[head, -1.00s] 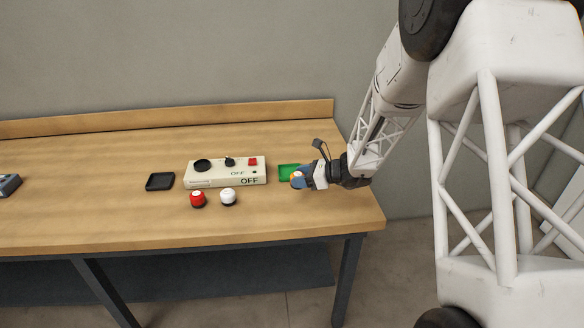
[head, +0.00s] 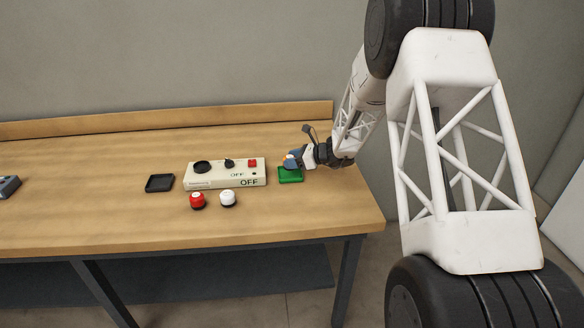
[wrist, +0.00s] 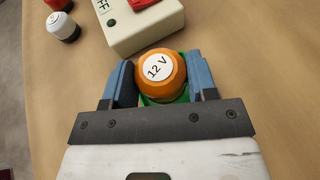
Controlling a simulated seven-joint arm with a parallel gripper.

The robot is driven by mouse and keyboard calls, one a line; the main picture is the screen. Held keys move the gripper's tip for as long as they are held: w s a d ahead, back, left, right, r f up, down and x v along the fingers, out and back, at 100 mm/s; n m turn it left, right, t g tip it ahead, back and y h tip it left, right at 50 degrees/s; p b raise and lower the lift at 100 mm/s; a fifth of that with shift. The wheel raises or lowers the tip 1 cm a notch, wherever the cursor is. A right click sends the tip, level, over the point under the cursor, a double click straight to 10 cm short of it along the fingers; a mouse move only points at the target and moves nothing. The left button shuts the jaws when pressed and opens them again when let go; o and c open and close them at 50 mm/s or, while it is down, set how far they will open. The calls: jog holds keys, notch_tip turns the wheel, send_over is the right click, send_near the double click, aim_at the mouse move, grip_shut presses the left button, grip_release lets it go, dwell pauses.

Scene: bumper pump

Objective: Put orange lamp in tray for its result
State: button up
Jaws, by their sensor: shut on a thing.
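The orange lamp (wrist: 160,75) has a white top marked "12 V" and sits between the blue fingers of my gripper (wrist: 163,82) in the wrist view. My gripper (head: 292,162) is shut on it. In the head view the lamp is mostly hidden by the fingers, over the green tray (head: 290,178). A green rim (wrist: 150,101) shows around the lamp in the wrist view. I cannot tell whether the lamp touches the tray floor. A black tray (head: 159,183) lies left of the cream test box (head: 215,181), which reads "OFF".
A red lamp (head: 197,200) and a white lamp (head: 228,198) stand in front of the box. A dark grey object (head: 8,186) lies at the far left. The table (head: 90,205) is clear between it and the black tray. The table's right edge is near the green tray.

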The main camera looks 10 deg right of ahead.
jog(key=shift+w, duration=0.25)
jog(key=shift+f, duration=1.75)
jog(key=o, duration=0.7)
jog(key=shift+f, duration=0.1)
jog(key=v, duration=1.2)
